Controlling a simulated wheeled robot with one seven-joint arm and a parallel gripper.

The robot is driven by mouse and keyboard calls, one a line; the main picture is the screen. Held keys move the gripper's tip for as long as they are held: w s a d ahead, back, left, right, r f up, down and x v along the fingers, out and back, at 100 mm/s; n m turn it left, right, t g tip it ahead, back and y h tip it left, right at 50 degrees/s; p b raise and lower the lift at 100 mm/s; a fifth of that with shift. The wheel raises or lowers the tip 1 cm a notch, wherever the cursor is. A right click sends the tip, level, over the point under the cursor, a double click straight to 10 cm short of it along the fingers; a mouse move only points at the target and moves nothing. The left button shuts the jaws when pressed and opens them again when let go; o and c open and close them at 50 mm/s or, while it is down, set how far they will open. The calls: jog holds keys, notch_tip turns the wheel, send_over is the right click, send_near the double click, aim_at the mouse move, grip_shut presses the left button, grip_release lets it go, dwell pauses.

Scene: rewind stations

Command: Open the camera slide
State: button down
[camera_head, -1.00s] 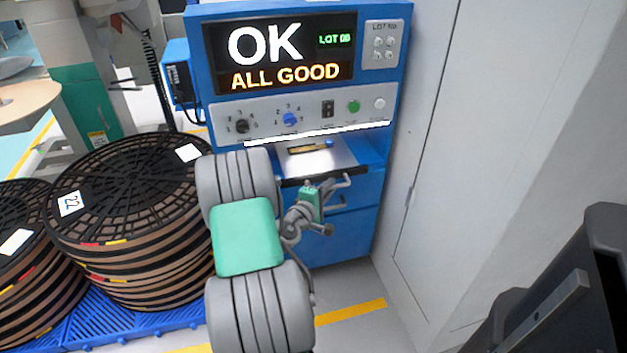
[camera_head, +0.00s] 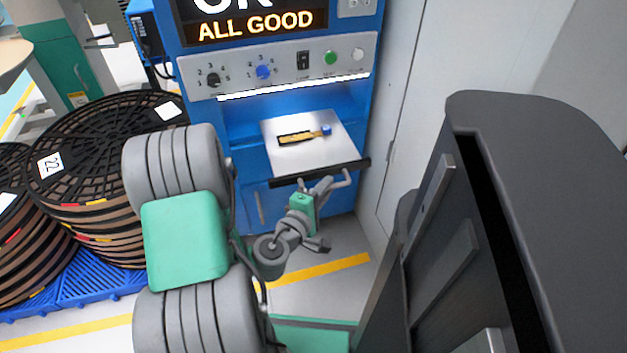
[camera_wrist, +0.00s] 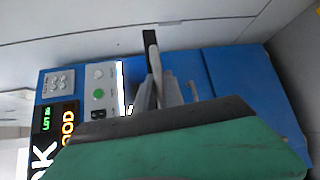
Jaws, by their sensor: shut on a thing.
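The camera slide (camera_head: 289,157) is a pale metal tray with a black front bar (camera_head: 322,173), pulled out from the blue inspection machine (camera_head: 233,118). A small gold part with a blue end (camera_head: 303,135) lies on the tray. My gripper (camera_head: 328,184) is at the front edge of the tray, shut on the slide's front bar. In the wrist view, my gripper's fingers (camera_wrist: 165,95) reach up to the dark bar end (camera_wrist: 150,40); the tray surface is hidden there.
Stacks of black-topped reels (camera_head: 95,150) stand on a blue pallet (camera_head: 100,283) at the left. A white wall or cabinet (camera_head: 425,70) is close on the right. The machine's screen (camera_head: 255,25) reads ALL GOOD. Yellow-lined floor shows below the slide.

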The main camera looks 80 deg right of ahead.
jog(key=shift+s+a, duration=0.1)
jog(key=c, duration=1.5)
grip_release()
jog(key=shift+o, duration=0.2)
jog(key=v, duration=0.7)
jog(key=shift+a, duration=0.3)
jog(key=shift+w+r, duration=0.1)
jog(key=shift+w, duration=0.15)
